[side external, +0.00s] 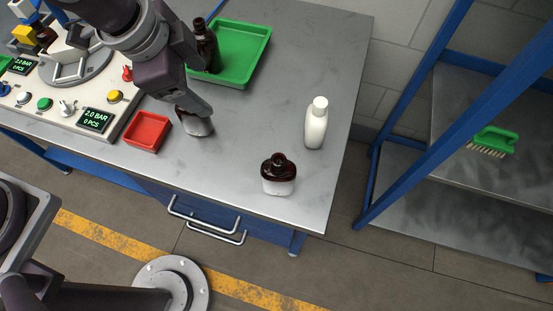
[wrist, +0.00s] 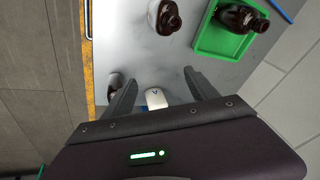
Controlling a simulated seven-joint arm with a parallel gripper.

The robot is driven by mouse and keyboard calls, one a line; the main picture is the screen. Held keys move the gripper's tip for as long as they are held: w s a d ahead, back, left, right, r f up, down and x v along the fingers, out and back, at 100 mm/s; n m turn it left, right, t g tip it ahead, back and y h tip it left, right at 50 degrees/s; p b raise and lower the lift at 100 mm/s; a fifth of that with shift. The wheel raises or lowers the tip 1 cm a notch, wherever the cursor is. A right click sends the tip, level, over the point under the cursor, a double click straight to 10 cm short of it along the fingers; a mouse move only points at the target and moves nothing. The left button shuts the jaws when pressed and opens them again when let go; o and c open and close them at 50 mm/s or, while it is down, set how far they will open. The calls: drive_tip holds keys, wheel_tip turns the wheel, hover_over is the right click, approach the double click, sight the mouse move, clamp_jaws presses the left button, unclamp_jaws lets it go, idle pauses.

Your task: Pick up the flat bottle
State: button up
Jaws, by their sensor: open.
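A squat, wide-shouldered dark amber bottle (side external: 278,174) with a white lower part stands upright near the table's front right corner; it looks the broadest, but I cannot be sure it is the flat one. A slim white bottle (side external: 316,124) stands behind it. Another dark bottle with a pale lower part (side external: 197,126) is partly hidden by my gripper (side external: 204,108) in the side view. In the wrist view my gripper (wrist: 160,77) is open and holds nothing, with its fingers spread above the table. A dark-topped bottle (wrist: 168,18) shows beyond the fingertips.
A green tray (side external: 257,48) holds a tall dark bottle (side external: 206,45). A red bin (side external: 147,131) and a control panel (side external: 93,123) lie to the left. A blue-framed shelf with a green brush (side external: 497,139) stands at right. The table's middle is clear.

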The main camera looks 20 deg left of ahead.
sight(265, 166)
drive_tip(key=s+d+f+m+g+h, duration=0.1)
drive_tip(key=d+f, duration=0.2)
drive_tip(key=d, duration=0.1)
drive_tip(key=s+d+f+m+g+h, duration=0.1)
drive_tip(key=s+d+f, duration=0.1)
drive_tip(key=d+f, duration=0.1)
drive_tip(key=s+d+f+m+g+h, duration=0.1)
drive_tip(key=s+d+f, duration=0.1)
drive_tip(key=d+f, duration=0.2)
drive_tip(key=shift+d+m, duration=0.3)
drive_tip(key=shift+d, duration=0.6)
drive_tip(key=x, duration=0.7)
drive_tip(key=shift+r, duration=0.1)
clamp_jaws()
